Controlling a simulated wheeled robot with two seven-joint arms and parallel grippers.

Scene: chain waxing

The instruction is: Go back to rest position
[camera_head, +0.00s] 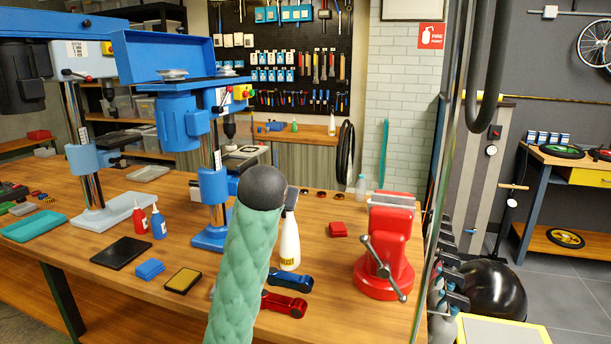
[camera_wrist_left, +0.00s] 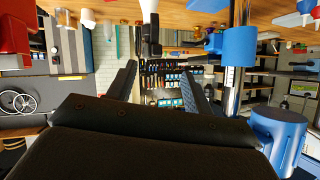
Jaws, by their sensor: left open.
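My left gripper (camera_wrist_left: 160,76) is open and empty in the left wrist view, which is upside down. Its two dark fingers stand apart with the distant tool wall showing between them. In the head view a green quilted arm of mine rises from the bottom middle, and the gripper itself cannot be made out. A white spray bottle (camera_head: 289,243) with a dark nozzle stands upright on the workbench, partly hidden by that arm. It also shows in the left wrist view (camera_wrist_left: 149,6), beyond the fingertips and apart from them. My right gripper is not in view.
The workbench (camera_head: 325,280) carries a red vise (camera_head: 388,250) at right and a blue drill press (camera_head: 180,110) at left. A blue tool (camera_head: 290,280) and a red tool (camera_head: 284,304) lie beside my arm. Small red and blue bottles (camera_head: 158,223) stand left.

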